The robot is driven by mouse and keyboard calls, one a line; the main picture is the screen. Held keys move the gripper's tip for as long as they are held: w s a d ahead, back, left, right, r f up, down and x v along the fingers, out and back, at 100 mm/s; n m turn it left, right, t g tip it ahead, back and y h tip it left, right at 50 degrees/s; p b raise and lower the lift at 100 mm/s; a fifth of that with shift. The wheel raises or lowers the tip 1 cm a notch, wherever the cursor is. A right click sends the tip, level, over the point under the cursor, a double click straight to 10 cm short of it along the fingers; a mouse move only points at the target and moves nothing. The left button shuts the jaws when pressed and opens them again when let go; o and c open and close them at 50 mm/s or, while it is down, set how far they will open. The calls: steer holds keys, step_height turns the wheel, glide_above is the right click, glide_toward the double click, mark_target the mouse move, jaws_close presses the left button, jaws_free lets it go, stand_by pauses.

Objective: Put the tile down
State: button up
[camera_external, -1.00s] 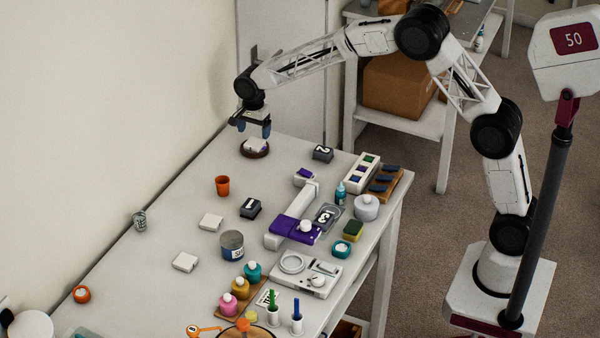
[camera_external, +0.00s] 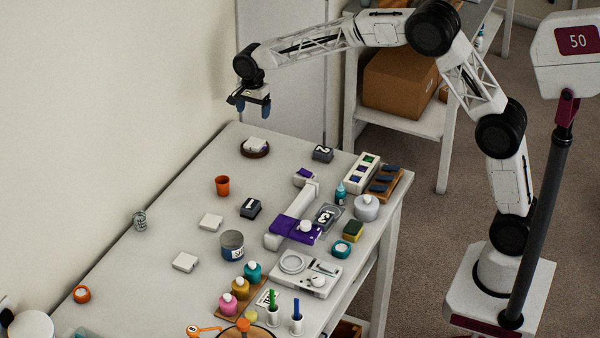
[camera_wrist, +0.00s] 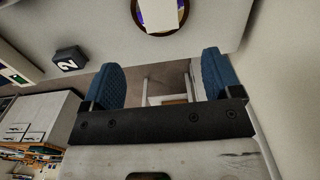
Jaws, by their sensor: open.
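A white square tile (camera_external: 256,144) lies on a round dark brown holder (camera_external: 246,152) at the far end of the table. In the wrist view the tile (camera_wrist: 162,14) shows at the top edge, partly cut off, with a bit of purple beside it on the brown-rimmed holder (camera_wrist: 137,17). My gripper (camera_external: 252,108) hangs above the tile, clear of it. Its two blue fingers are apart with nothing between them, as the wrist view (camera_wrist: 160,76) also shows.
Two more white tiles, one nearer the middle (camera_external: 211,222) and one further front (camera_external: 185,262), lie on the table. An orange cup (camera_external: 222,186), a block marked 2 (camera_external: 322,153) and a dark block marked 1 (camera_external: 250,208) stand around. The table's far edge is close to the holder.

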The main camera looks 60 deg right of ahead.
stand_by(0.4)
steer(key=s+r+n, duration=0.3)
steer(key=s+r, duration=0.2)
steer(key=s, duration=0.5)
steer(key=s+r+n+t, duration=0.1)
steer(key=s+r+n, duration=0.25)
steer(key=s, duration=0.65)
steer(key=s+r+n, duration=0.2)
steer(key=s+r, duration=0.3)
steer(key=s, duration=0.6)
steer(key=s+f+n, duration=0.2)
steer(key=s+n, duration=0.2)
steer(key=s, duration=1.1)
steer(key=s+a+f+n+t, duration=0.1)
steer(key=s+f+n, duration=0.2)
steer(key=s, duration=1.2)
steer(key=shift+s+n+t, duration=0.25)
steer(key=shift+n+t, duration=0.05)
steer(key=shift+n, duration=0.85)
steer(key=shift+f, duration=0.1)
